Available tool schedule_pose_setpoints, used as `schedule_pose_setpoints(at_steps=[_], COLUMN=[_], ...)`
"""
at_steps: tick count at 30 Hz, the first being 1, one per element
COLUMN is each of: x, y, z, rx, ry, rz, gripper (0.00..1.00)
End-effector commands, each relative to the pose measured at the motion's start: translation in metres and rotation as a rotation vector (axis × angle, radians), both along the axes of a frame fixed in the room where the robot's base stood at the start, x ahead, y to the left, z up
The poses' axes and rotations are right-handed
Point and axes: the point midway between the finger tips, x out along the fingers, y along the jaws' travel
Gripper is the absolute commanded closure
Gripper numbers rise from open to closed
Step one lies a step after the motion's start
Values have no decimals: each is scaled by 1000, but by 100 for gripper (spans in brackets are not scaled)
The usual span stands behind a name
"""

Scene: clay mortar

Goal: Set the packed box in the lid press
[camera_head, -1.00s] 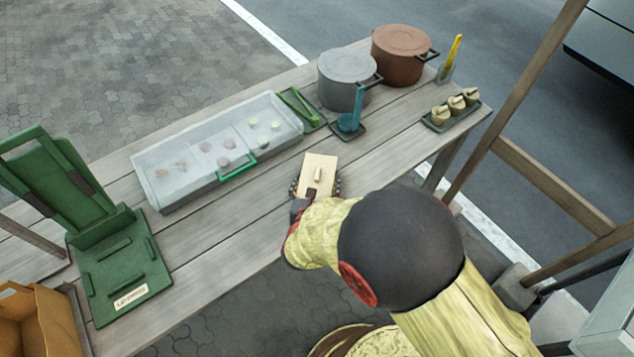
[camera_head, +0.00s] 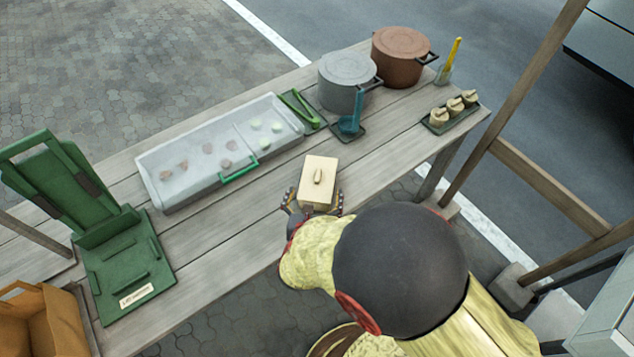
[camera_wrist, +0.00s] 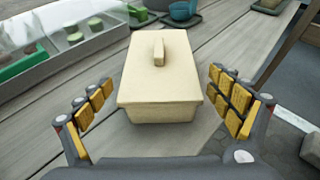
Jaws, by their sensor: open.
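The packed box (camera_head: 319,171) is cream, with a closed lid and a ridge handle, and stands on the plank table. It also shows in the wrist view (camera_wrist: 159,84), between and a little ahead of my open fingers. My gripper (camera_head: 312,201) is at the box's near end, one finger toward each side; in the wrist view (camera_wrist: 163,112) gaps show between the yellow finger pads and the box. The green lid press (camera_head: 131,263) stands at the table's left end, its hinged upper plate (camera_head: 50,175) raised. Its base is empty, with low guide rails and a label.
A clear-lidded tray (camera_head: 210,152) with a green handle lies behind and left of the box. Two pots (camera_head: 347,80), a blue ladle and green tongs stand farther back. A cardboard box (camera_head: 40,322) is at lower left. Bare planks lie between box and press.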

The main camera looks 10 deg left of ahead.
Motion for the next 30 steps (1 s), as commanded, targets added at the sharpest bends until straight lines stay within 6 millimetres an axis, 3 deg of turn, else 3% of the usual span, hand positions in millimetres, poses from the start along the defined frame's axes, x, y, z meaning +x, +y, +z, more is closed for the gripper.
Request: schedule_pose_setpoints(at_steps=[3,9,15,23,26,29,30], x=[-25,-52,-62,-61,-50,-27,-19], y=[0,-3,-5,-7,-22,-64,-88], z=[14,23,26,27,40,70,85], rx=[-1,-1,-1,3,43,143,199], ry=[0,0,0,0,3,11,16], rz=[6,4,1,-8,-86,-279,-385], gripper=[8,8,8,8,8,8,8])
